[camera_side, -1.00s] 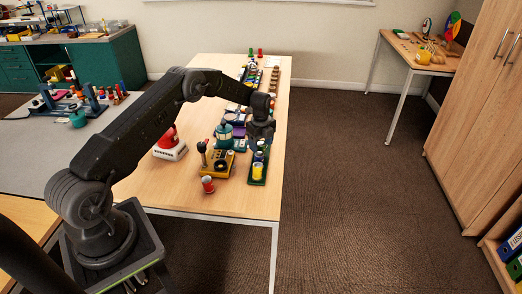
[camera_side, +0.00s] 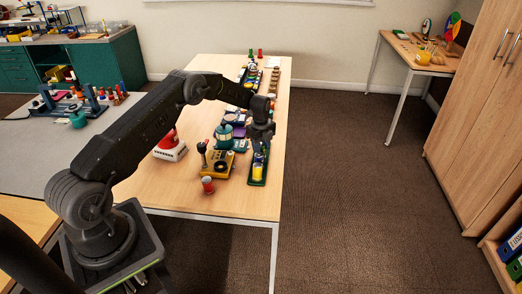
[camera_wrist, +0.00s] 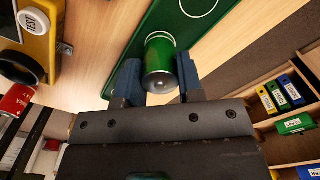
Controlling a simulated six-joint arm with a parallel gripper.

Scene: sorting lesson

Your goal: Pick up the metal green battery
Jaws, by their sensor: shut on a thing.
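The metal green battery (camera_wrist: 159,56) is a shiny green cylinder with a silver end. In the wrist view it stands between the two blue-padded fingers of my gripper (camera_wrist: 160,78), which is shut on it. Around it is a green board (camera_wrist: 158,22) with white outlined rings. In the side view my gripper (camera_side: 260,146) is low over the far part of that board (camera_side: 256,182), and the battery is hard to make out there. I cannot tell whether the battery touches the board.
A yellow cylinder (camera_side: 258,172) stands on the near part of the board. The board lies near the table's right edge. The table's front is clear.

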